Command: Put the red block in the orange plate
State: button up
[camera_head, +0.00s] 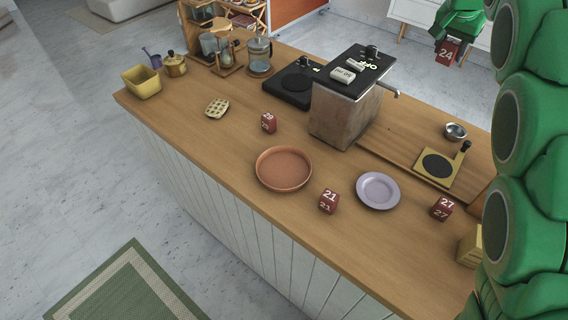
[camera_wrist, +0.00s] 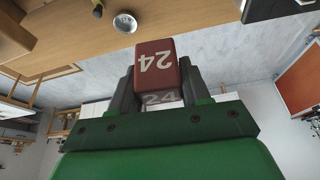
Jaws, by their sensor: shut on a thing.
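My green gripper (camera_head: 441,50) is at the top right of the head view, beyond the far side of the counter. It is shut on a red block marked 24 (camera_head: 447,53). In the wrist view the block (camera_wrist: 156,62) sits between both fingers, clear of any surface. The orange plate (camera_head: 284,168) is on the counter near its front edge, and looks empty. Three other red blocks stand on the counter: one (camera_head: 268,123) behind the plate, block 21 (camera_head: 328,201) to its right, and block 27 (camera_head: 442,209) farther right.
A lilac plate (camera_head: 378,191) lies between blocks 21 and 27. A tall coffee machine (camera_head: 345,112) stands behind the plates. A small metal bowl (camera_head: 455,131) and a gold-coloured scale (camera_head: 441,167) are at the right. A waffle (camera_head: 217,108) and yellow basket (camera_head: 142,82) are at the left.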

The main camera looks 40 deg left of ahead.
aim_at(452, 39)
jog(key=shift+r, duration=1.7)
jog(key=shift+s+a+r, duration=0.1)
jog(key=shift+s+a, duration=0.15)
jog(key=shift+a, duration=0.05)
jog(key=s+a, duration=0.7)
jog(key=s, duration=0.4)
jog(key=s+a+n, duration=0.1)
jog(key=s+a, duration=0.7)
jog(key=s, duration=0.4)
jog(key=s+a, duration=0.7)
jog(key=s, duration=0.4)
jog(key=shift+s+a+f, duration=0.1)
jog(key=shift+f, duration=7.5)
jog(key=shift+s+a+f, duration=0.1)
jog(key=shift+f, duration=7.45)
jog(key=shift+f, duration=0.15)
jog(key=o, duration=1.1)
jog(key=shift+c, duration=0.2)
jog(key=shift+r, duration=0.2)
